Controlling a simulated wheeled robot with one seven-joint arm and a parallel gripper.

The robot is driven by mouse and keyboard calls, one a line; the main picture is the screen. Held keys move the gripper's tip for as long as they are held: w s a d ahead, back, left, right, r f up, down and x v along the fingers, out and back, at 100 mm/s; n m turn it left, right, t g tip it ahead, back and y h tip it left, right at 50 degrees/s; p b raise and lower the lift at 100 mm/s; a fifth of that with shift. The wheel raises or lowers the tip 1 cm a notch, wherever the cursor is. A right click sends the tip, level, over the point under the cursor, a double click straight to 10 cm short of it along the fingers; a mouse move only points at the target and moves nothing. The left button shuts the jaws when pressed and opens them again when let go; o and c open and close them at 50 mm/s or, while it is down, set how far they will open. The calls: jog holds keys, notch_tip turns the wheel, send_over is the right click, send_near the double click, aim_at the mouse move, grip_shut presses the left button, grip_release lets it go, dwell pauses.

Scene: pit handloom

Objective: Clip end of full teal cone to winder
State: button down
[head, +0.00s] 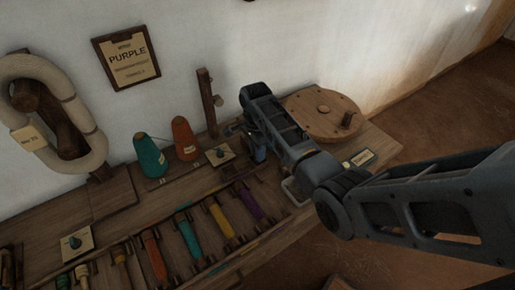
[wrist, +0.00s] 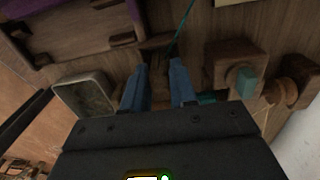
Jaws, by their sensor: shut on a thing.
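A teal cone (head: 149,156) stands upright on the bench beside an orange cone (head: 185,139). My gripper (head: 257,152) is low over the bench, right of the cones and in front of a round wooden wheel with a peg (head: 315,108), which looks like part of the winder. In the wrist view a teal thread (wrist: 183,25) runs from the top edge down to my gripper (wrist: 162,65). The fingers are shut on the thread's end; the held piece is dark and mostly hidden. Wooden winder blocks (wrist: 236,62) stand right of the fingers, with a teal part on one.
A rack of coloured bobbins (head: 190,238) fills the bench front. A small grey tray (wrist: 84,96) lies left of the fingers. A wooden post (head: 208,103) stands behind the cones. A hank of cream yarn (head: 40,70) and a PURPLE sign (head: 127,60) hang on the wall.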

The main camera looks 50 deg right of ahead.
jog(key=shift+f, duration=0.15)
jog(key=c, duration=0.8)
grip_release()
jog(key=o, duration=0.3)
notch_tip(320, 180, up, 6)
jog(key=p, duration=0.6)
jog(key=shift+r+p, duration=0.45)
jog(key=shift+r, duration=0.55)
